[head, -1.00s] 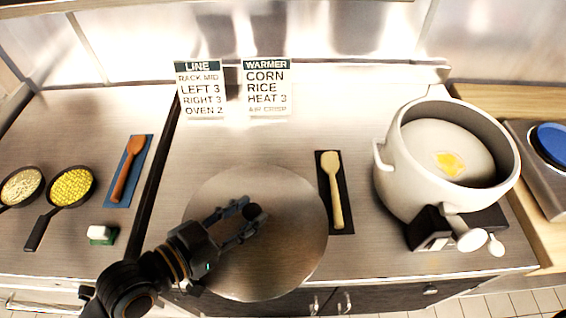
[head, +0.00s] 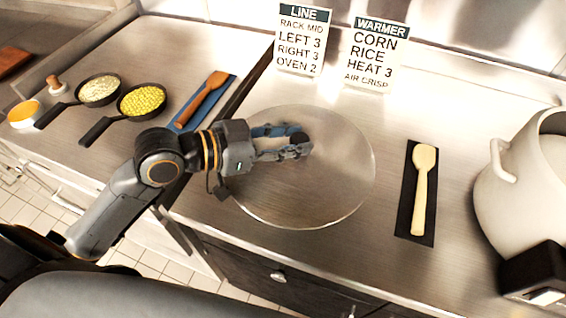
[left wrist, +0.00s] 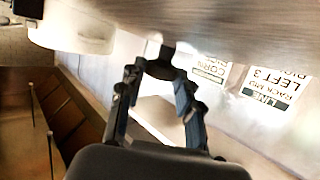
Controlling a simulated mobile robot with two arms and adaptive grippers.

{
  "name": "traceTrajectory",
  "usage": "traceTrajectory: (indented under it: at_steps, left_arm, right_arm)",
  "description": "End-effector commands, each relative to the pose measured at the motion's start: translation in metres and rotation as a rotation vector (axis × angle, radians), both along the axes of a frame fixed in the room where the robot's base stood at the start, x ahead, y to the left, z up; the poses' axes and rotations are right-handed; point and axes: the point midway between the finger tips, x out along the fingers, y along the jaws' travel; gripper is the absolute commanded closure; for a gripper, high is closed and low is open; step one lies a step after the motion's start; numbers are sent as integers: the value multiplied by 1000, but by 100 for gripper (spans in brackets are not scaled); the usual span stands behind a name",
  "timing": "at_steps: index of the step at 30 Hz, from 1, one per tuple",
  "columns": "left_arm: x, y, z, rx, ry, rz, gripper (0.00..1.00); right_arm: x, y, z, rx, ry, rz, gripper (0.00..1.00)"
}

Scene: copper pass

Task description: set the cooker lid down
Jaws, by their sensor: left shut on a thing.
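I cannot tell whether the lid touches the counter. The white cooker pot (head: 510,205) stands open at the right edge, partly cut off. My right gripper is not in view.
A pale spoon (head: 424,185) lies on a black mat (head: 405,215) right of the lid. A brown spoon (head: 205,95) on a blue mat and pans of corn (head: 141,100) and rice (head: 100,90) lie left. Two signs (head: 303,40) (head: 374,58) stand behind. The counter between lid and signs is clear.

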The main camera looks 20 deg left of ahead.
Motion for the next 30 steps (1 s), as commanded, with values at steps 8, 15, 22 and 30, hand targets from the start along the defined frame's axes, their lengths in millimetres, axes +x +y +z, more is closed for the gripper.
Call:
traceTrajectory:
  at_steps: [8,15,22,30]
  left_arm:
    - [25,19,-37,-1,6,4,100]
    - [33,26,-59,-4,10,5,100]
    - [33,26,-80,-1,4,4,100]
    - [32,26,-82,2,6,3,58]
  right_arm:
    - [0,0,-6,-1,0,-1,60]
    - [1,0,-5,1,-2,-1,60]
    - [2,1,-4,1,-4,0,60]
    - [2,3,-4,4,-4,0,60]
